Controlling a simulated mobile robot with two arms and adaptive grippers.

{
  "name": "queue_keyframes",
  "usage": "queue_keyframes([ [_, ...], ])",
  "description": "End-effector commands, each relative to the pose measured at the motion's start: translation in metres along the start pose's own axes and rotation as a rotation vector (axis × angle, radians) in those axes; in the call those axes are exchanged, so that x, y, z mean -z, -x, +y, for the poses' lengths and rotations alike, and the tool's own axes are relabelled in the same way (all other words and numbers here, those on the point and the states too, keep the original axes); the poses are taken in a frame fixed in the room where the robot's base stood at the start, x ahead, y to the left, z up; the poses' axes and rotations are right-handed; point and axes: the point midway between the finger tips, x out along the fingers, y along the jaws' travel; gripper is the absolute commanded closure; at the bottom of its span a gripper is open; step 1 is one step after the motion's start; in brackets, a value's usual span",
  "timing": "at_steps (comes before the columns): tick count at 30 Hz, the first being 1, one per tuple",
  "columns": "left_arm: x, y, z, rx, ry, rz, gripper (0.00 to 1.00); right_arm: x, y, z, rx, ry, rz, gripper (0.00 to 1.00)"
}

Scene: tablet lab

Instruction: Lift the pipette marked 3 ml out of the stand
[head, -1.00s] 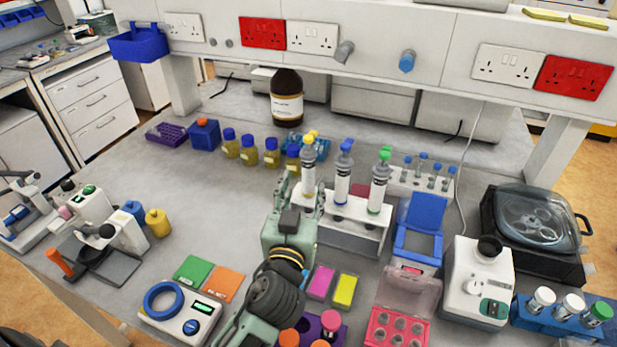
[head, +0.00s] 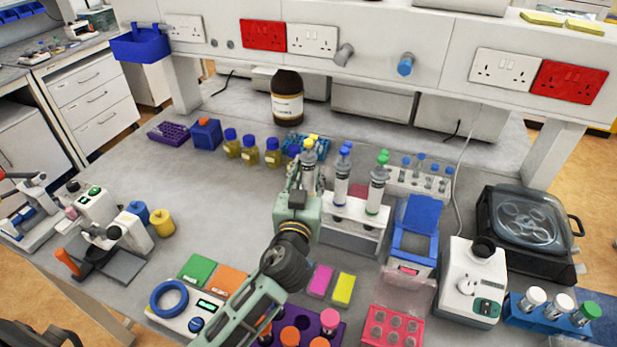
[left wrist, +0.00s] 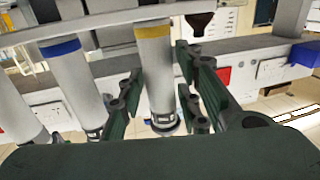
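Three pipettes stand upright in a white stand (head: 352,238): one with a yellow top (head: 308,158), one blue (head: 343,172) and one green (head: 377,186). Their volume marks are too small to read in the head view. My left gripper (head: 304,184) is at the yellow-topped pipette. In the left wrist view its dark green fingers are apart, one on each side of the yellow-banded pipette (left wrist: 154,75), with gaps visible. The blue-banded pipette (left wrist: 70,75) is beside it, left of the fingers. My right gripper is not in view.
Yellow bottles with blue caps (head: 248,149) and a brown bottle (head: 287,98) stand behind and left of the stand. A small tube rack (head: 420,182) is behind right, a blue open box (head: 414,240) right.

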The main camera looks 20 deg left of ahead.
Motion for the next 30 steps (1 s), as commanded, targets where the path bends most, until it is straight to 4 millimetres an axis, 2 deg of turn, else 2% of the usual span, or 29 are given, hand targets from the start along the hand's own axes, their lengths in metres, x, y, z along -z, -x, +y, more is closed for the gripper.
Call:
queue_keyframes([
  [1,0.000,0.000,0.000,0.000,0.000,0.000,0.75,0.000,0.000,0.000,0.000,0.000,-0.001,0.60],
  [10,0.000,0.000,0.000,0.000,0.000,0.000,1.00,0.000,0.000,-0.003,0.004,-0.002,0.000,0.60],
  [23,0.005,0.000,0.000,0.001,0.002,0.003,1.00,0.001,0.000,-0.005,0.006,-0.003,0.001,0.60],
  [30,0.034,0.000,0.000,0.001,0.003,0.006,1.00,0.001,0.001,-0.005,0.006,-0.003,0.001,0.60],
])
